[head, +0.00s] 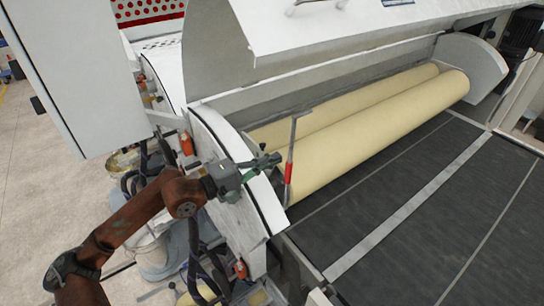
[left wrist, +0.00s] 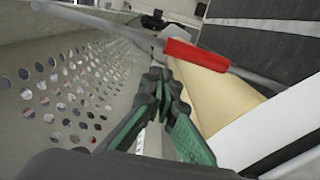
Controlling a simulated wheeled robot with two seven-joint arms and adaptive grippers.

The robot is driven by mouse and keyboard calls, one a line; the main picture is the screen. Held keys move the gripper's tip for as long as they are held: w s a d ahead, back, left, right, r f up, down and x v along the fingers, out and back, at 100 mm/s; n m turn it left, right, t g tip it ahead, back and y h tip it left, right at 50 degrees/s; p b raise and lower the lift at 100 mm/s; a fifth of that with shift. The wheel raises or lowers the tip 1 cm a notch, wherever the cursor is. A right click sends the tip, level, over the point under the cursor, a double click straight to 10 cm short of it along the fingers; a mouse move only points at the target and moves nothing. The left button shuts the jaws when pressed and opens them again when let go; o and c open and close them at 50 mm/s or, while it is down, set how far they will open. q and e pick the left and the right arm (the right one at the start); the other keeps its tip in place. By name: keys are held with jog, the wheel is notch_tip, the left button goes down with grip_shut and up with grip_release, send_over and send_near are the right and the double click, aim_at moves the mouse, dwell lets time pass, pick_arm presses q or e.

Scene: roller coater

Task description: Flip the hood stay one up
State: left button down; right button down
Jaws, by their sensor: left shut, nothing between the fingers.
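The hood stay (head: 291,150) is a thin grey rod with a red sleeve on its lower part. In the head view it stands nearly upright, in front of the cream rollers by the machine's left side plate. In the left wrist view the stay (left wrist: 196,55) crosses the upper picture at a slant, its red sleeve just beyond the fingertips. My left gripper (head: 270,160) is shut and empty, close to the left of the red sleeve. Its green fingers (left wrist: 160,85) meet in the left wrist view. I cannot tell whether they touch the stay. My right gripper is not in view.
The raised white hood (head: 330,30) hangs above the two cream rollers (head: 380,130). The curved white side plate (head: 215,130) lies under my left wrist. The dark conveyor belt (head: 400,220) is clear. A perforated panel (left wrist: 70,85) fills the wrist view's left side.

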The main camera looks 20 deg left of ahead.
pick_arm(q)
jog(key=shift+s, duration=0.1)
jog(key=s+d+b, duration=0.1)
jog(key=b, duration=0.1)
jog(key=d+m+b, duration=0.1)
jog(key=b, duration=0.1)
jog(key=shift+s+d+m+b, duration=0.15)
jog(key=shift+s+m+b, duration=0.15)
jog(key=shift+s, duration=0.05)
dwell(0.3)
